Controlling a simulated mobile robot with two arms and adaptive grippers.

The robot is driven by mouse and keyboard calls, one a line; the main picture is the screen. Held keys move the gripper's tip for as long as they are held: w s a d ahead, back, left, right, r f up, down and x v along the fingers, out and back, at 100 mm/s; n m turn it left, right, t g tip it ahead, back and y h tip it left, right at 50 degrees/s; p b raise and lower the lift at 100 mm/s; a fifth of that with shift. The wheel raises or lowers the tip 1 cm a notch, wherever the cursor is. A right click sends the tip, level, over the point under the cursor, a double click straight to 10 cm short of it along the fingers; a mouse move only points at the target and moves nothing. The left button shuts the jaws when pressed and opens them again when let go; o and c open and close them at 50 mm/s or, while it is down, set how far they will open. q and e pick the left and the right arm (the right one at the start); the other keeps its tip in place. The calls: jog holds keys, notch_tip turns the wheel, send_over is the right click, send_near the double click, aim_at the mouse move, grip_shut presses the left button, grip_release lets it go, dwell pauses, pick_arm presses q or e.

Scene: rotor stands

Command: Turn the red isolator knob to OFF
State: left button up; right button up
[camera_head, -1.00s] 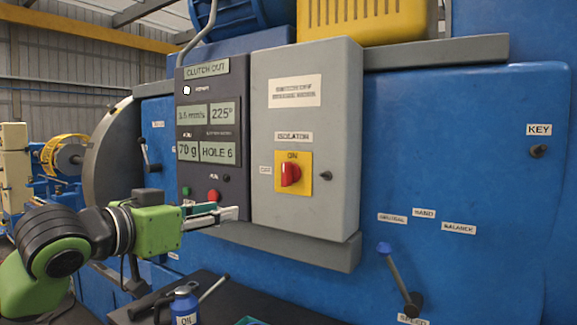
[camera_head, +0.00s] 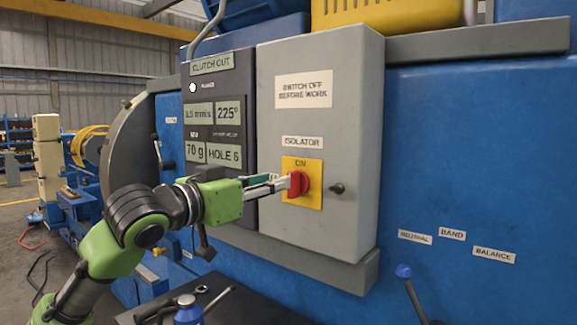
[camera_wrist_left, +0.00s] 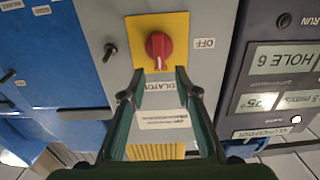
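The red isolator knob (camera_head: 299,184) sits on a yellow plate (camera_head: 315,197) on the grey cabinet door, with ON printed above it. The knob also shows in the left wrist view (camera_wrist_left: 159,46), where its pale mark points towards the ISOLATOR label, the ON side. The OFF label (camera_wrist_left: 205,43) is beside the plate. My left gripper (camera_head: 283,183) reaches in from the left, with its fingertips at the knob. In the left wrist view its fingers (camera_wrist_left: 158,72) are apart, with the knob between or just beyond the tips; contact is unclear. My right gripper is not in view.
A small dark latch (camera_head: 337,188) sticks out right of the yellow plate. A dark display panel (camera_head: 213,130) stands left of the cabinet. A ledge (camera_head: 310,258) runs below it. A blue-knobbed lever (camera_head: 404,272) is at the lower right, and tools lie on a dark surface below.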

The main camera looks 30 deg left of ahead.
aim_at(295, 184)
pick_arm(q)
jog(key=w+p, duration=0.2)
jog(key=w, duration=0.4)
jog(key=shift+w+d+p, duration=0.2)
jog(key=shift+d+p, duration=0.05)
jog(key=shift+p, duration=0.05)
grip_shut()
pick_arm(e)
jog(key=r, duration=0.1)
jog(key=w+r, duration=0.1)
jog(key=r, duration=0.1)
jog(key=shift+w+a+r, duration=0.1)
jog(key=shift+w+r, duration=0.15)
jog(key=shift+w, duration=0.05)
